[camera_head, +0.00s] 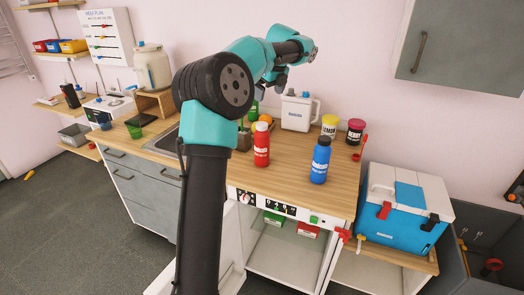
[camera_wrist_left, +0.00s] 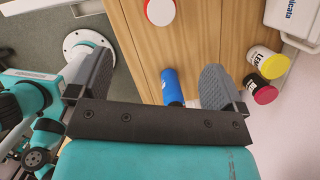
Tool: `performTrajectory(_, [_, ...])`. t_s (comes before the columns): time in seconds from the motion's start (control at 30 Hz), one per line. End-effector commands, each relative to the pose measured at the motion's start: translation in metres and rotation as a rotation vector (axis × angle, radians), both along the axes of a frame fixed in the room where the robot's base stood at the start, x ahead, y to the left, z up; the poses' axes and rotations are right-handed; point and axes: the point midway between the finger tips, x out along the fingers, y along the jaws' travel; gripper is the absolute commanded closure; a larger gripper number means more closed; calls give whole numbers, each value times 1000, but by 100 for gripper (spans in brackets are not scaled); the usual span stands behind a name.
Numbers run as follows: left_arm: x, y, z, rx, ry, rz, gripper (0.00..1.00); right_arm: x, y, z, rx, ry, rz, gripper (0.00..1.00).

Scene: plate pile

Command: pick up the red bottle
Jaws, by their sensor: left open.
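The red bottle (camera_head: 261,145) stands upright on the wooden counter, with a white label on its front. My left gripper (camera_head: 275,78) is above and behind it in the head view, partly hidden by my own arm, and apart from it. In the left wrist view my left gripper (camera_wrist_left: 152,82) has its two fingers wide apart with nothing held between them. A round white shape with a red rim at the top edge of that view may be the red bottle, but I cannot tell for sure. My right gripper is not in view.
A blue bottle (camera_head: 320,160) stands right of the red one. A green plant and an orange (camera_head: 264,119) are behind the red bottle. The counter (camera_head: 289,178) is clear between the bottles.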

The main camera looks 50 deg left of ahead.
Motion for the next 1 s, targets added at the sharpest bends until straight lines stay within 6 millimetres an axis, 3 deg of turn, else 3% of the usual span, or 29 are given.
performTrajectory(0.37, [1,1,-8,-1,1,0,4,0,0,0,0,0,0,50])
performTrajectory(1.0, [0,28,-106,-2,1,1,4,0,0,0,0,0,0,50])
